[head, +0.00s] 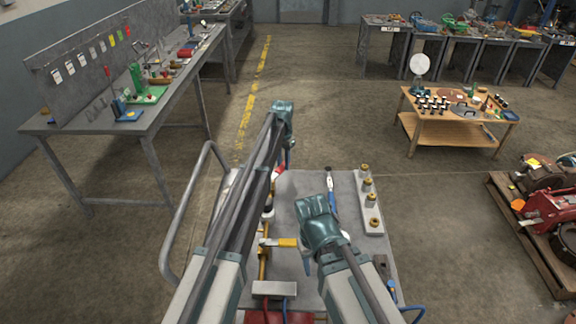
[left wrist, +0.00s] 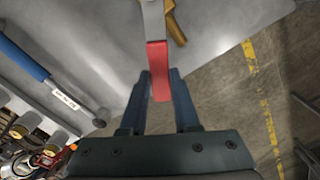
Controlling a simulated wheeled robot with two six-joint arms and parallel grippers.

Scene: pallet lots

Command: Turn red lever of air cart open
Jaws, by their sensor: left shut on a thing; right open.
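The air cart (head: 300,188) is a grey-topped cart below my arms, with a bent tube handle on its left. The red lever (head: 279,170) shows as a small patch at the cart's far left part. In the left wrist view the red lever (left wrist: 158,70) runs from a grey piece down between my fingertips. My left gripper (head: 287,160) is shut on it, and it also shows in the left wrist view (left wrist: 161,88). My right gripper (head: 308,262) is open and empty above the cart top. My left arm hides part of the cart's piping.
A yellow lever (head: 287,242) sits on brass piping nearer to me. A blue-handled tool (head: 331,197) and a strip of brass fittings (head: 370,215) lie on the cart's right. A workbench (head: 150,115) stands left, a wooden table (head: 425,145) right. Floor between is clear.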

